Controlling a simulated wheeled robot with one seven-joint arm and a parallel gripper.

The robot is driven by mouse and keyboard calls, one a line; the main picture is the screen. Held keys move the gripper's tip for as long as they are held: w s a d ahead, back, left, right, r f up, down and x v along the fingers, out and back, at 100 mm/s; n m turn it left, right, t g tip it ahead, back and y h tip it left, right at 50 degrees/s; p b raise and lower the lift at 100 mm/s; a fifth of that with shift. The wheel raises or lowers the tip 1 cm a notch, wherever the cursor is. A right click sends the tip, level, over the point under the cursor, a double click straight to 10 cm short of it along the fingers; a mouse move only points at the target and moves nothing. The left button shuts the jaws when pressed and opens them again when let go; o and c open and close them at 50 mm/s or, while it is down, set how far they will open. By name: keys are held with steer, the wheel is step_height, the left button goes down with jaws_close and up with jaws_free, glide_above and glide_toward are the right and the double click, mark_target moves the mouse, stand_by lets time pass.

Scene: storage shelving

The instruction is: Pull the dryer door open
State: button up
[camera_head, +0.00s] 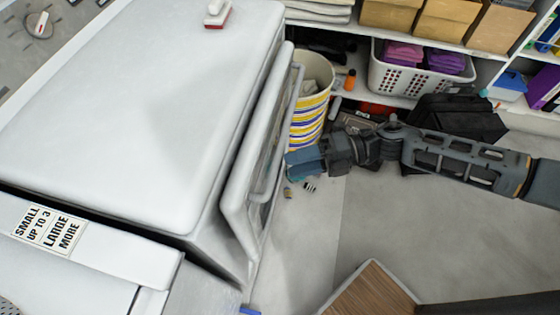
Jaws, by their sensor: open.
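The white dryer (140,110) fills the left of the head view. Its door (255,150), with a pale frame and a darker middle, is on the right-hand side of the body and looks slightly apart from it at the top. My gripper (288,165) is at the outer face of the door, near its edge, reaching in from the right. Its jaws are open, but the fingertips are small here. I cannot tell whether they touch the door.
A striped yellow, white and blue bin (310,105) stands just behind my gripper. A white basket (420,80) with purple cloths sits on the shelf, with cardboard boxes (445,18) above. A wooden-topped item (372,290) is at the bottom. The grey floor (400,230) between is mostly clear.

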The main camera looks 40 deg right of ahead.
mark_target(274, 165)
steer(key=x, duration=0.4)
steer(key=shift+w+a+p, duration=0.1)
steer(key=shift+a+p, duration=0.05)
steer(key=shift+p, duration=0.2)
jaws_close()
stand_by(0.4)
